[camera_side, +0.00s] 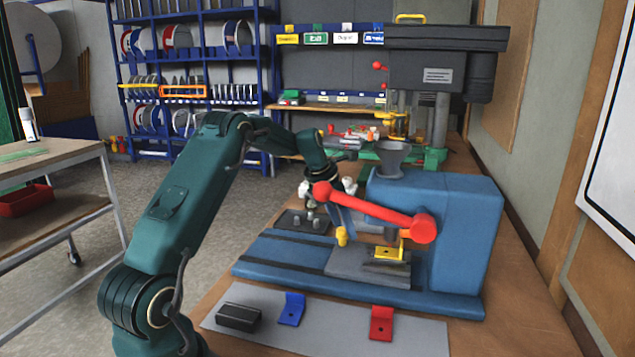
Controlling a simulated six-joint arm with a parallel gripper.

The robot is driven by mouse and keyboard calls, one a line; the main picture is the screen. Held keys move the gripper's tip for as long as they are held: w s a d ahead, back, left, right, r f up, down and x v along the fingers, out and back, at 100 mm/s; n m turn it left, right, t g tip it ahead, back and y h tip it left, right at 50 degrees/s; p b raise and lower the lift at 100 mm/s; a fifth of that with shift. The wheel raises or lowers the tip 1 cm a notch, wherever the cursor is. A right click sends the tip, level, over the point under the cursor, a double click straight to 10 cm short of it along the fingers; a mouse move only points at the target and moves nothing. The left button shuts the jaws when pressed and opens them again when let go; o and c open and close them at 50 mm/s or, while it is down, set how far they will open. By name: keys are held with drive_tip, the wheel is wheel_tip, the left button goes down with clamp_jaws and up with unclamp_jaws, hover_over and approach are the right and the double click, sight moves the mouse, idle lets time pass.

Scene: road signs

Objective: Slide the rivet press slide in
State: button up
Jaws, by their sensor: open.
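The rivet press (465,225) is a blue block with a grey funnel on top, on a blue base (285,268) with dark grooves. Its red lever (370,205) slants across the front, with a ball at each end. A grey slide plate (368,268) lies on the base below the lever, bearing a yellow bracket (390,251) close to the press body. A small yellow knob (342,236) stands at its left. My gripper (312,205) is open, left of the press and above a dark plate with small pegs (300,222). The lever partly hides it.
A grey mat (275,335) in front holds a dark block (238,318), a blue bracket (292,309) and a red bracket (381,323). A green-based drill press (435,75) stands behind. A cart with a red bin (25,200) is at left.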

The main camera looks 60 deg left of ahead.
drive_tip(key=shift+v, duration=2.15)
drive_tip(key=w+d+r+m+t+y, duration=0.25)
drive_tip(key=r+m, duration=0.75)
drive_tip(key=m, duration=0.7)
drive_tip(key=w+d+r+m+t+y, duration=0.1)
drive_tip(key=w+d+r+m+t, duration=0.2)
drive_tip(key=r+m, duration=1.1)
drive_tip(key=s+d+f+m+g+h, duration=0.1)
drive_tip(key=s+d+f+m, duration=0.1)
drive_tip(key=s+d+f, duration=0.35)
drive_tip(key=s+d+f+m+g+h, duration=0.1)
drive_tip(key=s+d+f+m+h, duration=0.15)
drive_tip(key=s+d, duration=0.5)
drive_tip(key=s+d+f+g, duration=0.1)
drive_tip(key=s+d+f, duration=0.1)
drive_tip(key=s+f, duration=0.3)
drive_tip(key=s+d+f+g, duration=0.1)
drive_tip(key=s+d+f, duration=0.2)
drive_tip(key=s+f, duration=0.3)
drive_tip(key=s, duration=0.3)
drive_tip(key=shift+s+d, duration=0.15)
drive_tip(key=shift+s, duration=0.1)
